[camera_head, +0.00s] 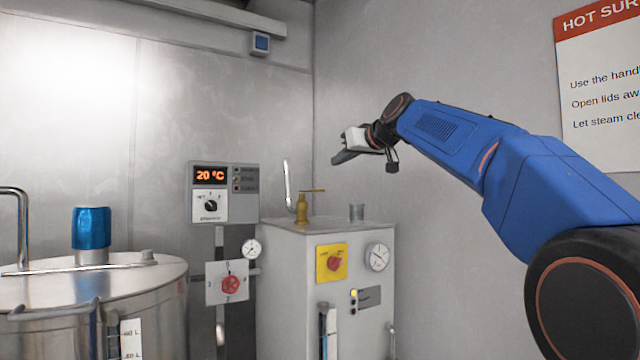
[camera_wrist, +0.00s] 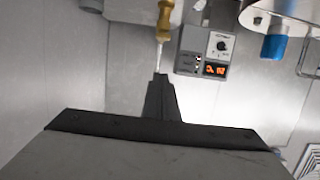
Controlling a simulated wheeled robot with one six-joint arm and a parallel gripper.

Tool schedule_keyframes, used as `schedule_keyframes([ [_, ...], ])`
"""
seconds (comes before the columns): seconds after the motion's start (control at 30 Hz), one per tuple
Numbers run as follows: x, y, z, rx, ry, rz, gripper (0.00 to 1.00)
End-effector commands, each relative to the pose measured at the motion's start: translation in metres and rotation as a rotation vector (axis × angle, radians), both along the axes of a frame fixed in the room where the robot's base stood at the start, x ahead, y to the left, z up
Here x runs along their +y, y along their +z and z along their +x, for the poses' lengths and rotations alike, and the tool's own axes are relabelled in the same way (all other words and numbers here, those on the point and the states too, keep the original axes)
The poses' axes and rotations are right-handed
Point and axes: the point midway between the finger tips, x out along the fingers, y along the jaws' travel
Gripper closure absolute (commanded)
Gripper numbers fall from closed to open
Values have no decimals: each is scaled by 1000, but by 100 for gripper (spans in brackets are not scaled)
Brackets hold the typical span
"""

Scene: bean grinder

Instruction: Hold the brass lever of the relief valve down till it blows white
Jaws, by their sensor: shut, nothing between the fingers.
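The brass relief valve (camera_head: 301,210) stands upright on top of the grey steam cabinet. Its thin brass lever (camera_head: 316,190) sticks out to the right, about level. My gripper (camera_head: 338,158) is shut and empty, above and to the right of the lever and apart from it. In the wrist view the valve (camera_wrist: 166,14) is near the top, with the lever (camera_wrist: 163,36) pointing toward my shut fingers (camera_wrist: 160,76). A small gap shows between them in the picture; the depth is hard to tell. The air around the valve looks clear.
The grey cabinet (camera_head: 285,245) carries a pale upright pipe (camera_head: 288,185) left of the valve and a short metal stub (camera_head: 356,212) to its right. A control box (camera_head: 222,192) reads 20 °C. A steel kettle (camera_head: 150,290) stands at left. Walls close off the corner behind.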

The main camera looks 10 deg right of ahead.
Motion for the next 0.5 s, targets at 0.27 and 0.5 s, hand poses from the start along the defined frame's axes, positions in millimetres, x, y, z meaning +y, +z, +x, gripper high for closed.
schedule_keyframes([
  [0.27,7,-5,20,1,1,0,100],
  [0.5,19,-15,56,1,1,0,100],
])
